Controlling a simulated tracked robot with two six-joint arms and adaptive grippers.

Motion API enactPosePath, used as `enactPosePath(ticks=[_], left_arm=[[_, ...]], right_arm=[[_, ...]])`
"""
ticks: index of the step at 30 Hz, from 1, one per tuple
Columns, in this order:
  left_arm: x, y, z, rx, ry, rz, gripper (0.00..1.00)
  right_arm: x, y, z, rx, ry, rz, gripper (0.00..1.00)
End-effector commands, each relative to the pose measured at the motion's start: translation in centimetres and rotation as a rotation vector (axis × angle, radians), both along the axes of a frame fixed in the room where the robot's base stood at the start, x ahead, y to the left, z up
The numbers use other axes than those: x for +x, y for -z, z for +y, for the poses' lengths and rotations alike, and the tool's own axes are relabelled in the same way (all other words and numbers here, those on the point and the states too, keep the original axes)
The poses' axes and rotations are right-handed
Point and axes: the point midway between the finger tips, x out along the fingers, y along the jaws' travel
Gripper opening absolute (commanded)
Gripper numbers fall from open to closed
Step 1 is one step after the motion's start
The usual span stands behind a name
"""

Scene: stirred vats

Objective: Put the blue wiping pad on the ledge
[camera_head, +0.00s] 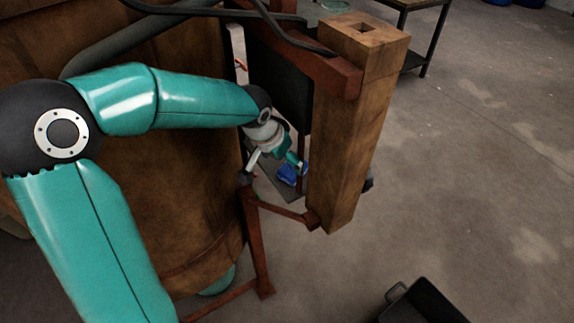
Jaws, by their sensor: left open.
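The blue wiping pad (287,175) shows small in the gap between the big wooden vat and the square wooden post. It seems to lie on a narrow dark grey surface (291,194), which may be the ledge; I cannot tell for certain. My left gripper (275,172) reaches over the vat's side into this gap. Its fingers are spread, one left of the pad and one at the pad's upper right. I cannot tell whether a finger touches the pad. Nothing shows held. My right gripper is not in view.
The wooden vat (190,190) fills the left, behind my arm. The square post (350,140) stands close right of the gripper, with a reddish beam (310,60) above and a brace below. A black container (425,305) is at the bottom right. The floor to the right is clear.

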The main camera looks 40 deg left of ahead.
Motion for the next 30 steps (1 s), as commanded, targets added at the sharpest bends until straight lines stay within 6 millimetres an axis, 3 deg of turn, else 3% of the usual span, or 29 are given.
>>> enactPosePath(ticks=[3,9,30], left_arm=[[-0.8,-2.2,0.0,0.0,0.001,-0.005,0.86],[-1.7,-4.2,-0.1,0.001,0.003,-0.002,0.86],[-1.8,-4.5,-0.1,0.001,0.002,0.0,0.86]], right_arm=[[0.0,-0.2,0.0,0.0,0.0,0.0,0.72],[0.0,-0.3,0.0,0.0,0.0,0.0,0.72],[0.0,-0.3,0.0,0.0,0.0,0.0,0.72]])
